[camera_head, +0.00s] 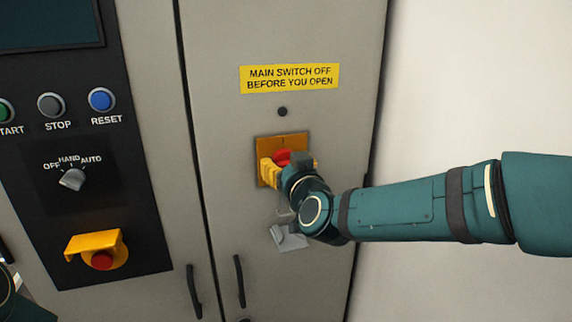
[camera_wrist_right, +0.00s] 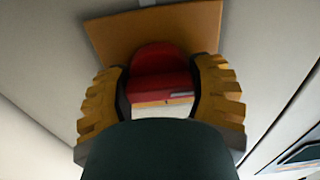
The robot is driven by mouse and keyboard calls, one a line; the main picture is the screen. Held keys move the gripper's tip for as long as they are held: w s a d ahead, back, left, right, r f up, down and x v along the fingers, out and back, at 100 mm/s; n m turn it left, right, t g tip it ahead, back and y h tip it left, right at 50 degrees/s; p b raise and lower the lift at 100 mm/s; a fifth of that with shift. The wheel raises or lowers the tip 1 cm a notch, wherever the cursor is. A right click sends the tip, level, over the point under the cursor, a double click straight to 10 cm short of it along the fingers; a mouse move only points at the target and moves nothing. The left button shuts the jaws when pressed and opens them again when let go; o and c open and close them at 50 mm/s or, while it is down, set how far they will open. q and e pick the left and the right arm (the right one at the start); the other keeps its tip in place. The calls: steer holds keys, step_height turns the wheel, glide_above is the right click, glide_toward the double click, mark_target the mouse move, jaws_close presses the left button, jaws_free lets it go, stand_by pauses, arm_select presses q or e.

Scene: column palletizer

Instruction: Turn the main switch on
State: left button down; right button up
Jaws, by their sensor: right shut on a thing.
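The main switch is a red rotary handle (camera_head: 283,156) on an orange-yellow square plate (camera_head: 294,139), below the yellow "MAIN SWITCH OFF BEFORE YOU OPEN" label (camera_head: 290,77). My right gripper (camera_head: 286,167) is at the switch with its yellow ridged fingers shut on the handle. In the right wrist view, the red handle (camera_wrist_right: 155,62) sits between both fingers, with the plate (camera_wrist_right: 110,38) behind it. My gripper hides much of the handle, so I cannot tell which position it points to. My left gripper is not seen.
A dark control panel (camera_head: 145,235) to the left carries start, stop and blue reset (camera_head: 101,99) buttons, a selector knob (camera_head: 73,179) and a shrouded red button (camera_head: 102,260). A grey tag (camera_head: 287,238) is below the switch. Black door handles (camera_head: 239,281) are lower down.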

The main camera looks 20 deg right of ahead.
steer(key=m+b, duration=0.3)
steer(key=shift+f, duration=0.15)
steer(key=shift+m+b, duration=0.55)
steer(key=shift+m, duration=1.25)
steer(key=m, duration=0.5)
steer(key=shift+b, duration=0.3)
steer(key=m, duration=0.6)
steer(key=o, duration=1.2)
